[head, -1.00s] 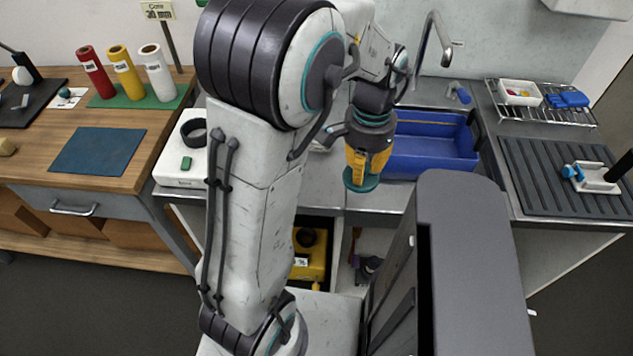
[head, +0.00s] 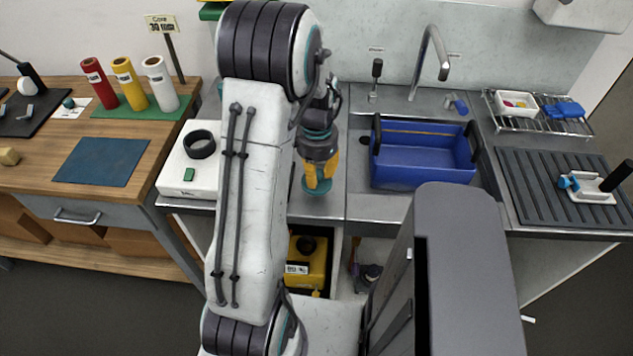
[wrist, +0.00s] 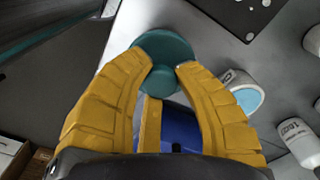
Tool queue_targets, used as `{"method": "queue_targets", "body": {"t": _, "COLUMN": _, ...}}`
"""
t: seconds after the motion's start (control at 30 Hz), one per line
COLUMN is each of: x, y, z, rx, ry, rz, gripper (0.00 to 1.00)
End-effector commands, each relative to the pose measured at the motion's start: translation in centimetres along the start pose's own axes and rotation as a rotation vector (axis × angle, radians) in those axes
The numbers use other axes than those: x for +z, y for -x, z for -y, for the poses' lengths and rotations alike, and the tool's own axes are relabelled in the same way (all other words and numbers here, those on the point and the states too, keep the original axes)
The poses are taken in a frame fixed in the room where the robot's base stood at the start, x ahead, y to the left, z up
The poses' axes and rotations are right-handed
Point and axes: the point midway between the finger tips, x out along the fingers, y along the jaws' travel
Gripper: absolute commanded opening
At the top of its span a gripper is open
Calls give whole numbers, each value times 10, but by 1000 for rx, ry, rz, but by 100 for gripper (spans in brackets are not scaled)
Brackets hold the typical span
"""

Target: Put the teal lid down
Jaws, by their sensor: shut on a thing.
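The teal lid (head: 315,187) is a round disc held at the tips of my gripper (head: 318,180), above the grey counter left of the blue tub. In the wrist view the teal lid (wrist: 165,52) sits between the yellow fingers of my gripper (wrist: 163,75), which are shut on its knob. The lid's disc faces down toward the counter. I cannot tell how large the gap below it is.
The blue tub (head: 425,184) stands in the sink area to the right. A white device with a dark ring (head: 200,144) is on the left. A blue-topped roll (wrist: 243,92) and a white bottle (wrist: 298,140) show in the wrist view. Bare counter (head: 335,205) lies around the lid.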

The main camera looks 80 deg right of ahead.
Motion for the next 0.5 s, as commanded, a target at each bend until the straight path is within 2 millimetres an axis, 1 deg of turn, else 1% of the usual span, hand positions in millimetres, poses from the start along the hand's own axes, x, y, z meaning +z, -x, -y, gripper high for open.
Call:
{"method": "queue_targets", "body": {"t": 0.13, "x": 1, "y": -8, "z": 1, "rx": 2, "ry": 0, "rz": 2, "gripper": 11}}
{"method": "queue_targets", "body": {"t": 0.3, "x": 1, "y": -28, "z": 0, "rx": 2, "ry": 0, "rz": 3, "gripper": 11}}
{"method": "queue_targets", "body": {"t": 0.4, "x": 1, "y": -37, "z": 0, "rx": 2, "ry": 0, "rz": 3, "gripper": 11}}
{"method": "queue_targets", "body": {"t": 0.5, "x": 0, "y": -40, "z": 0, "rx": 0, "ry": 0, "rz": 0, "gripper": 11}}
